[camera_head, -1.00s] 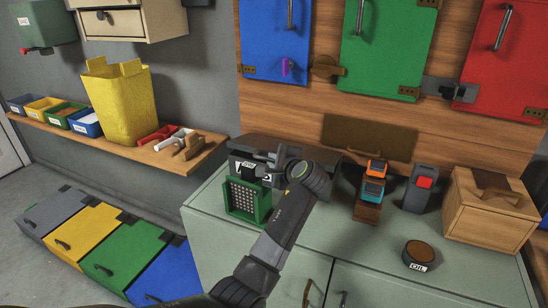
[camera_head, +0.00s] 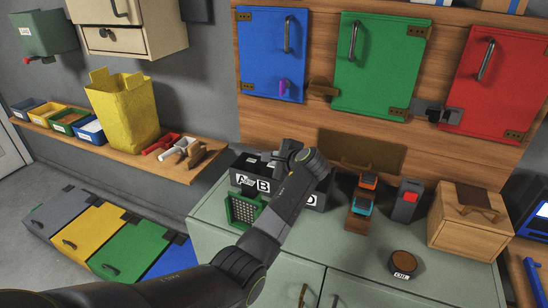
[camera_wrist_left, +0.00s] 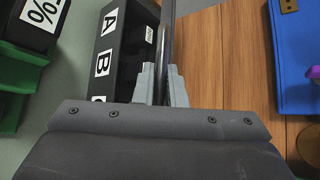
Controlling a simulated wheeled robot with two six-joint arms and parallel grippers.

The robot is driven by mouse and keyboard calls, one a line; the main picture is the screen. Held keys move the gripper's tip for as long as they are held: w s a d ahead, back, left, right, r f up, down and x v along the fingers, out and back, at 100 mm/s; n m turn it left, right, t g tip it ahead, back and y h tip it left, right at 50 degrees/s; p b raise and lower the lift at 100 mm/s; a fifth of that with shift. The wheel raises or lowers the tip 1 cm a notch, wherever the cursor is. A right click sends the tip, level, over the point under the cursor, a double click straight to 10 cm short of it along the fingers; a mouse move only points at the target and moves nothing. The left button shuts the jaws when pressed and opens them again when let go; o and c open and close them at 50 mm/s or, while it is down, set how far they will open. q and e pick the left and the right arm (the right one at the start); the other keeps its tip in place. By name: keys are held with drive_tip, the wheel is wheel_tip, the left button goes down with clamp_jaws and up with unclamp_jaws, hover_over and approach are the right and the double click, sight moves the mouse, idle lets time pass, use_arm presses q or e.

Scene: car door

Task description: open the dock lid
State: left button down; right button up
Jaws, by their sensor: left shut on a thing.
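The black dock (camera_head: 318,199) stands on the green-grey cabinet against the wooden wall, with white letter labels A, B and D showing. My left arm covers its middle. In the left wrist view, its labelled black part (camera_wrist_left: 118,45) with A, B and part of another letter lies left of the fingers. My left gripper (camera_head: 272,160) is over the dock. In the wrist view, the left gripper (camera_wrist_left: 162,85) is shut on a dark bar (camera_wrist_left: 165,30), which looks like the lid's handle or edge. Most of the lid is hidden, so its exact angle cannot be told. My right gripper is not in view.
Orange and blue devices (camera_head: 362,205), a red-buttoned grey device (camera_head: 405,203), a wooden box (camera_head: 468,230) and an oil tin (camera_head: 402,264) are to the right. Blue, green and red doors hang above.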

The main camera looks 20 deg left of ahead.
use_arm(q)
drive_tip(key=shift+w+r, duration=0.25)
drive_tip(key=shift+r, duration=0.2)
drive_tip(key=shift+p, duration=0.3)
drive_tip(key=c, duration=1.5)
unclamp_jaws()
